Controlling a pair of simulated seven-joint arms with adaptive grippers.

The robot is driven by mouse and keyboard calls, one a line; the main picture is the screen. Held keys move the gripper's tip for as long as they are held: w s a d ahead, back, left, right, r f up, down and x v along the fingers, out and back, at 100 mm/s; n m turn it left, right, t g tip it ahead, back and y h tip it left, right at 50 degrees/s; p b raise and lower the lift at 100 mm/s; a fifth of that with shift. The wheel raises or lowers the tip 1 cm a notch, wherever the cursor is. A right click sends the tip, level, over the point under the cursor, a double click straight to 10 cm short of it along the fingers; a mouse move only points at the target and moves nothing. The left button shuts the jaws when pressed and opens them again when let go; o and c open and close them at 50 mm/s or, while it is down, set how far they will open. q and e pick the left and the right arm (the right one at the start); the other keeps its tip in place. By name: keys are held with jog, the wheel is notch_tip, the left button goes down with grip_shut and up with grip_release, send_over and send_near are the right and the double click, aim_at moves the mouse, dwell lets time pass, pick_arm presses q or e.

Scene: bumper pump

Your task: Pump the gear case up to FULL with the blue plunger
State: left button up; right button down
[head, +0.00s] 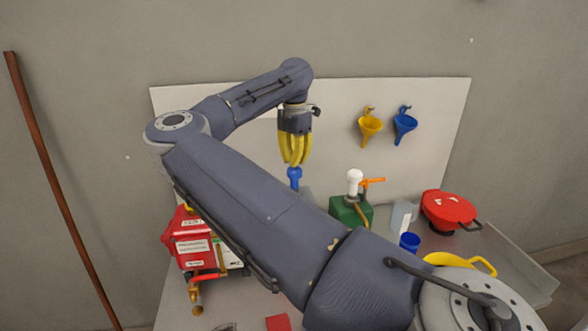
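The blue plunger (294,174) stands upright behind my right arm; its lower part and whatever it sits on are mostly hidden. My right gripper (296,163), with yellow fingers, points down directly over the blue plunger's top. Its fingertips are at or just above the knob; I cannot tell whether they touch it or how far they are closed. A red case with white labels (193,247), likely the gear case, stands at the left of the bench, partly covered by my arm. No level mark can be read. My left gripper is not in view.
A green container with a white knob and orange lever (350,211) stands right of the plunger. Nearby are a blue cup (409,241), a red pan (449,209) and a yellow object (461,262).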

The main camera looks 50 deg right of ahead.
jog(key=shift+r, duration=3.5)
